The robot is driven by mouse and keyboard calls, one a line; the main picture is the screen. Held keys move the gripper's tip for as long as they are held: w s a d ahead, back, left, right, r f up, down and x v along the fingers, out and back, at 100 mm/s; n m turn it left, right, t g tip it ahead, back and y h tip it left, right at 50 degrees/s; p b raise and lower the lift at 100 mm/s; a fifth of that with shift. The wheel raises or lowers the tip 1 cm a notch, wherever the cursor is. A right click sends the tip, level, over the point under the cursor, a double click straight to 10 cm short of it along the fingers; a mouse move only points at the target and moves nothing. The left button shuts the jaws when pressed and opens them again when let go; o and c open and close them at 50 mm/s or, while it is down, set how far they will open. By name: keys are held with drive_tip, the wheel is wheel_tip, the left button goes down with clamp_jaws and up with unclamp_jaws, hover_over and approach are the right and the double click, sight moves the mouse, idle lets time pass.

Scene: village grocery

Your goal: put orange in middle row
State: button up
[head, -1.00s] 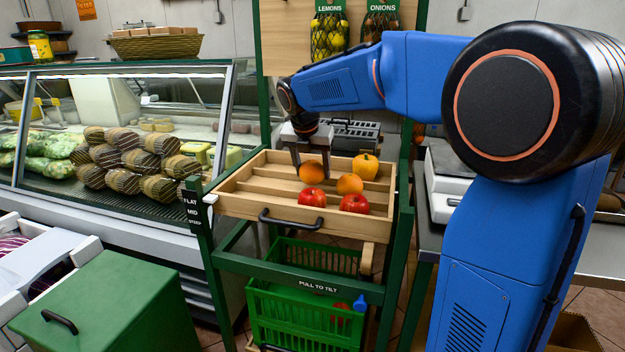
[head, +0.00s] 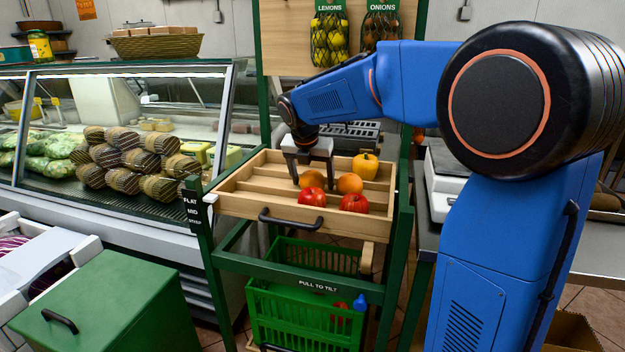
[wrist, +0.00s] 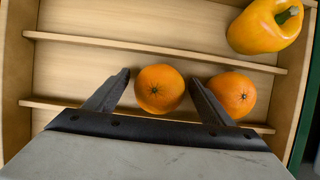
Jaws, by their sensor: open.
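The slatted wooden tray (head: 240,205) stands on a green rack, split into rows by slats. One orange (wrist: 160,88) sits between my gripper's fingertips (wrist: 159,77), in the row between the two slats seen in the wrist view. My gripper is open, with a gap on each side of this orange. A second orange (wrist: 233,95) lies in the same row, just right of the right finger. Both show in the head view, the first orange (head: 311,180) left of the second orange (head: 349,184).
A yellow pepper (wrist: 265,25) lies in the back row at right. Two red apples (head: 312,197) (head: 354,203) lie in front of the oranges. The tray's left part is clear. A green basket (head: 300,310) stands below, and a glass display counter (head: 120,68) to the left.

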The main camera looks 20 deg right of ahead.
drive_tip(key=v, duration=1.2)
drive_tip(key=shift+r, duration=0.1)
